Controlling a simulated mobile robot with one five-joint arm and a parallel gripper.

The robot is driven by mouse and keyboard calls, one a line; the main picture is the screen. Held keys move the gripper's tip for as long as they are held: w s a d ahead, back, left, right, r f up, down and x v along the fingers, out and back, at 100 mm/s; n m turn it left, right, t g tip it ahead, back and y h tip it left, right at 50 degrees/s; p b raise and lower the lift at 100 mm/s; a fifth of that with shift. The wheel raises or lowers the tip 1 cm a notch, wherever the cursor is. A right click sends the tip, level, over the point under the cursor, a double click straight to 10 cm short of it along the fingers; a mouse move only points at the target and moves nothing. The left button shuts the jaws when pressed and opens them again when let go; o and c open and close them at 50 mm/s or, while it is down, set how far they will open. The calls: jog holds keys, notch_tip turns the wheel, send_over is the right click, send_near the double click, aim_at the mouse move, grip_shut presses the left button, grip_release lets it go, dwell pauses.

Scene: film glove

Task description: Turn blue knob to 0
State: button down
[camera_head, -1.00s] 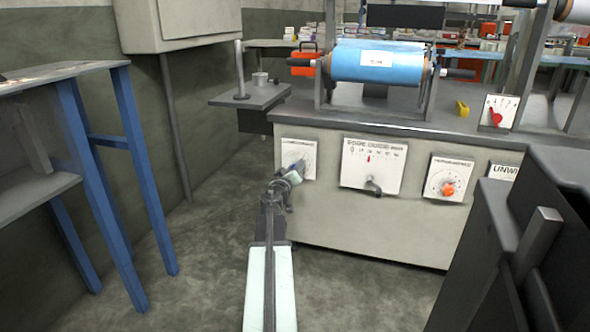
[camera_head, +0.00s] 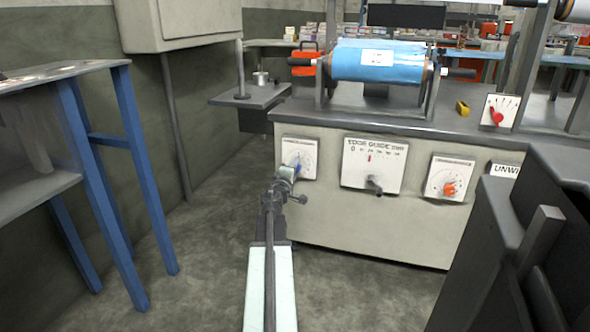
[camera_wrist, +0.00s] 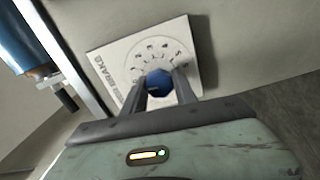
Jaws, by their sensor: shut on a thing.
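The blue knob (camera_wrist: 158,82) sits in the middle of a white dial plate (camera_wrist: 108,60) on the machine's front. In the wrist view my gripper (camera_wrist: 160,92) has one finger on each side of the knob and is shut on it. Numbers ring the knob, too blurred to read surely; the plate carries the word BRAKE. In the head view my gripper (camera_head: 287,172) reaches the same plate (camera_head: 306,148) at the machine's left end. The knob's pointer setting cannot be told.
To the right on the machine's front are a second plate (camera_head: 374,152) with a grey knob and a plate with a red-orange knob (camera_head: 449,189). A blue roll (camera_head: 375,62) lies above. A blue-legged table (camera_head: 125,150) stands at the left; a dark frame (camera_head: 500,225) stands at the right.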

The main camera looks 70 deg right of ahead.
jog(key=shift+n, duration=0.6)
jog(key=c, duration=1)
grip_release()
jog(key=a, duration=0.7)
jog(key=shift+s+a, duration=0.25)
jog(key=shift+a, duration=0.15)
